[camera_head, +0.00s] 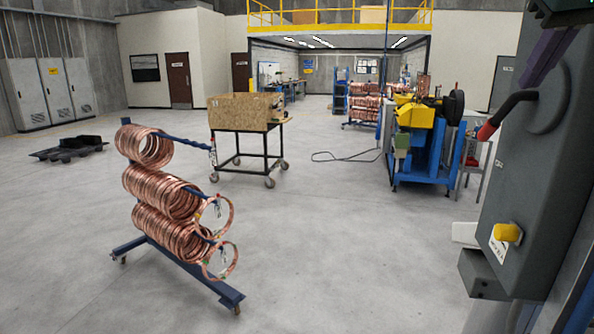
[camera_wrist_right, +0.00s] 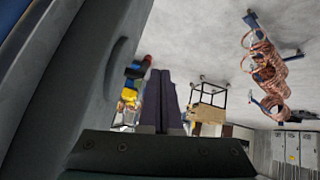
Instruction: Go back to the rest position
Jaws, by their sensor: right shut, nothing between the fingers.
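My right gripper (camera_head: 535,75) shows at the upper right of the head view, with its dark purple fingers together and pointing down. It is in front of the grey machine housing (camera_head: 540,180), and I cannot tell whether it touches it. In the right wrist view the two fingers (camera_wrist_right: 160,75) lie side by side with nothing between them. My left gripper is not in view.
The housing carries a red-tipped lever (camera_head: 487,131) and a yellow knob (camera_head: 508,232). A blue rack of copper coils (camera_head: 165,195) stands left, a wooden box on a wheeled frame (camera_head: 240,112) behind it. A yellow and blue machine (camera_head: 420,115) stands right. Middle floor is clear.

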